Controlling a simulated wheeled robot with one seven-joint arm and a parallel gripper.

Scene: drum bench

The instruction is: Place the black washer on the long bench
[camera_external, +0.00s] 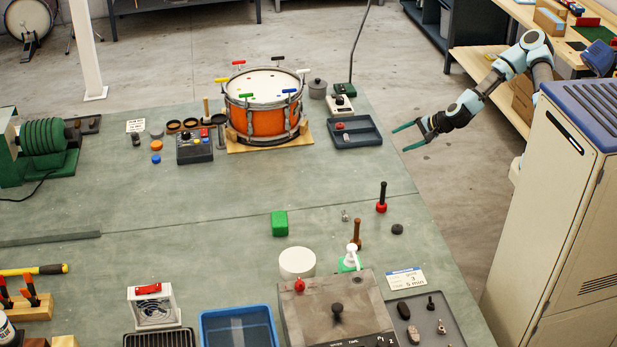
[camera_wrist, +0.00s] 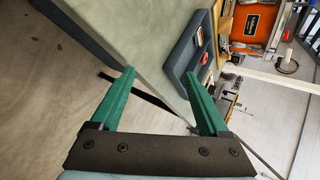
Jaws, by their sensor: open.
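My gripper (camera_external: 400,139) is open and empty, with its green fingers spread. It hangs in the air just off the right edge of the green-topped bench (camera_external: 200,215), beside the dark blue tray. In the wrist view my gripper (camera_wrist: 159,73) has nothing between its fingers, with the bench edge beyond. I cannot pick out the black washer for certain. A small dark round piece (camera_external: 397,229) lies on the bench's right side, well in front of the gripper. Black rings (camera_external: 190,123) also sit left of the drum. Which surface is the long bench is not clear.
The dark blue tray (camera_external: 370,137) holds small items and also shows in the wrist view (camera_wrist: 181,62). An orange drum (camera_external: 262,122) stands on a wooden base. Upright-handled tools (camera_external: 382,197) stand near the dark piece. A beige cabinet (camera_external: 545,200) stands at right. Mid-bench is mostly clear.

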